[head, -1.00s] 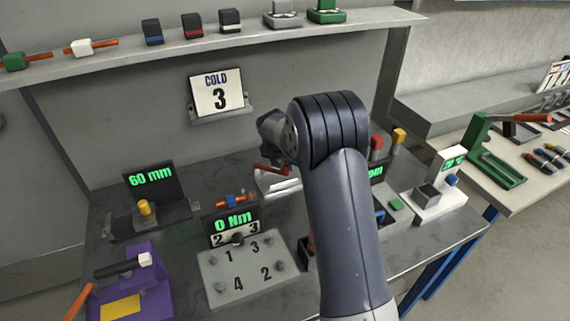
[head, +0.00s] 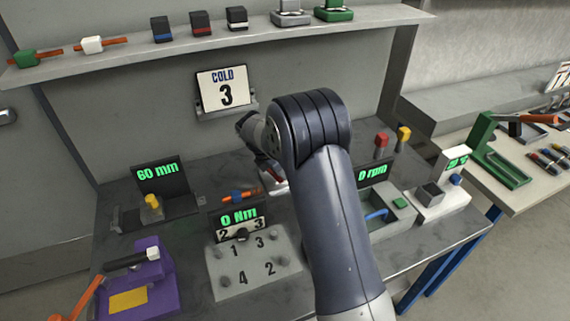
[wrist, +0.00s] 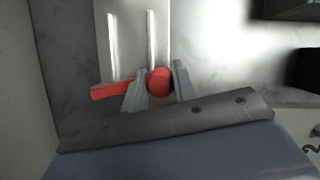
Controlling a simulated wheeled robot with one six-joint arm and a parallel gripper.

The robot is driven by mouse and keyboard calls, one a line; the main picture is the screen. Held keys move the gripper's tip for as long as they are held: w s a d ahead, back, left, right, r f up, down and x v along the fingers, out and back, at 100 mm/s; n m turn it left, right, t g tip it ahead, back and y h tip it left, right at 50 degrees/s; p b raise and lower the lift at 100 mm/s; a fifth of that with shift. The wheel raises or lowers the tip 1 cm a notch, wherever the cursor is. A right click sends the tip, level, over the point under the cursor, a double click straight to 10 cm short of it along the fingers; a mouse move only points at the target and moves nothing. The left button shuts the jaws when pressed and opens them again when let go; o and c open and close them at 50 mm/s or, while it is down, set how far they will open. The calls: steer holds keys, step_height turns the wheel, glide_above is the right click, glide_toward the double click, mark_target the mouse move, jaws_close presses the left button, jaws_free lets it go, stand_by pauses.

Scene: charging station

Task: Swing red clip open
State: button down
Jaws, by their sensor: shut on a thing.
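The red clip shows in the wrist view as a red bar (wrist: 112,91) on the left and a round red knob (wrist: 160,82). My gripper (wrist: 162,84) has one finger on each side of the knob and is shut on it. Behind it is a pale fixture (wrist: 132,40) with bright upright lines. In the head view my arm and gripper hide most of the clip. Only part of the pale fixture (head: 278,181) shows beside my arm there.
A torque plate (head: 255,265) reading 0 Nm stands in front, with a 60 mm gauge (head: 160,180) to the left. A purple device (head: 145,285) is at the front left. A rpm unit (head: 385,208) stands right of my arm.

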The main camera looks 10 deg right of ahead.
steer(key=shift+s+a+m+g+p, duration=0.25)
steer(key=shift+a+m+g+p, duration=0.05)
steer(key=shift+a+m, duration=0.45)
steer(key=shift+s+a+m+g+p, duration=0.2)
steer(key=shift+a+m+g+p, duration=0.1)
steer(key=shift+a+m, duration=0.45)
steer(key=shift+d, duration=0.1)
steer(key=c, duration=1.1)
jaws_free()
steer(key=shift+c, duration=0.2)
steer(key=shift+r, duration=0.15)
steer(key=v, duration=1)
steer(key=shift+a+r+b, duration=0.15)
steer(key=shift+a+b, duration=0.2)
steer(key=shift+b, duration=0.05)
